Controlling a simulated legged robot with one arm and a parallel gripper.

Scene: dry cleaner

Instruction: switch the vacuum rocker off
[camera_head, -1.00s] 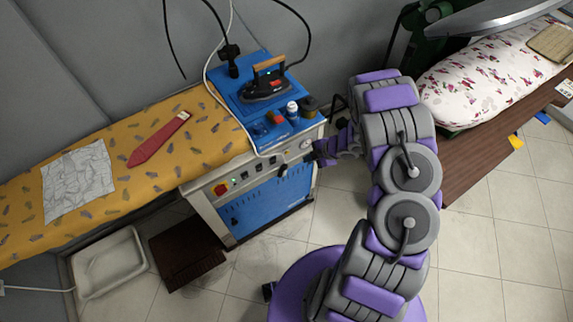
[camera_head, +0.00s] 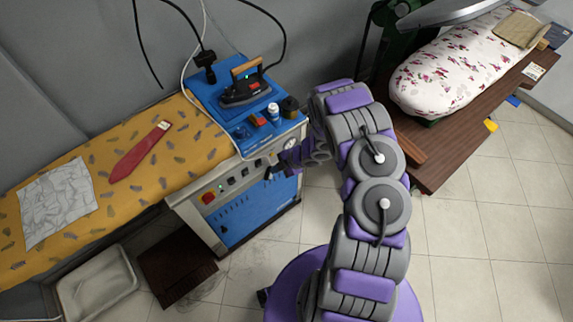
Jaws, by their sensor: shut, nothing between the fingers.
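The control panel (camera_head: 238,181) is on the front of the blue and cream ironing unit. It carries a red switch (camera_head: 208,197) at its left end and a row of small dark rockers (camera_head: 231,180) to the right of that. Their labels and positions are too small to read, so I cannot tell which is the vacuum rocker. My gripper (camera_head: 280,164) is shut and empty at the right part of the panel, close in front of it, right of the rockers. I cannot tell whether it touches the panel. The purple wrist hides part of the unit's right end.
An iron (camera_head: 244,88) rests on the blue top, with a small bottle (camera_head: 274,112) near it. A yellow board (camera_head: 100,180) extends left with a red tie (camera_head: 138,155) on it. A padded press (camera_head: 460,70) stands right.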

